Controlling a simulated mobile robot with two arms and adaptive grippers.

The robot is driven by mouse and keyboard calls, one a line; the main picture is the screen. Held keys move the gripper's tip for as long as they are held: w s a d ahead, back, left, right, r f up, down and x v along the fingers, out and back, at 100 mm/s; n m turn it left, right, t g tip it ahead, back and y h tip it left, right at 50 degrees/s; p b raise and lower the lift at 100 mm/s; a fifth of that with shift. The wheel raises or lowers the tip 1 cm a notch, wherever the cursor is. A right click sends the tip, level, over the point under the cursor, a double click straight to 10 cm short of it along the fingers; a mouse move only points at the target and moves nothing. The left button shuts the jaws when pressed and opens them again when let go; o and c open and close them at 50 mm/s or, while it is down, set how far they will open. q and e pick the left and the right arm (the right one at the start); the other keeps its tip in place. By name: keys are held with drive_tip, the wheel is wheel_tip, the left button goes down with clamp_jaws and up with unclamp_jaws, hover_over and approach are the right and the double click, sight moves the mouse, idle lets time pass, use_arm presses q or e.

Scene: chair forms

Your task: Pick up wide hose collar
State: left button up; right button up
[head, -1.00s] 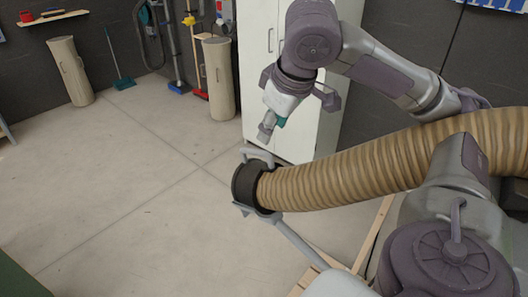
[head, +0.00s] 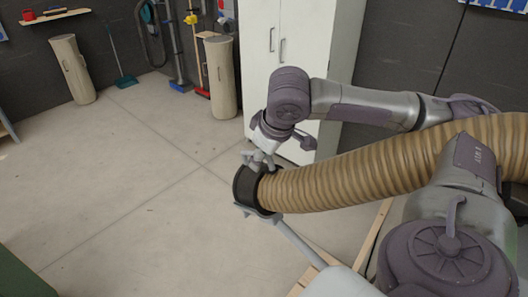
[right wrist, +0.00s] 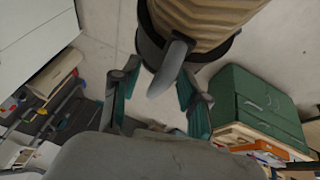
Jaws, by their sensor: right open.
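The wide hose collar (head: 246,187) is a black ring with grey handles, fitted on the open end of a ribbed tan hose (head: 350,178). My right gripper (head: 261,162) is just above the collar's top handle, pointing down. In the right wrist view, the black collar (right wrist: 150,44) is at the top, and its curved grey handle (right wrist: 172,70) reaches between the open, teal-padded fingers of my right gripper (right wrist: 158,78). Whether the fingers touch the handle cannot be told. My left gripper is not in view.
A grey bar (head: 297,241) runs from under the collar toward the lower right. A white cabinet (head: 262,50) stands behind my right arm. Tan cylinders (head: 222,78) and cleaning tools stand along the back wall. The floor (head: 120,185) at left is clear.

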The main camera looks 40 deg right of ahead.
drive_tip(key=shift+c, duration=0.3)
clamp_jaws()
drive_tip(key=shift+r, duration=0.15)
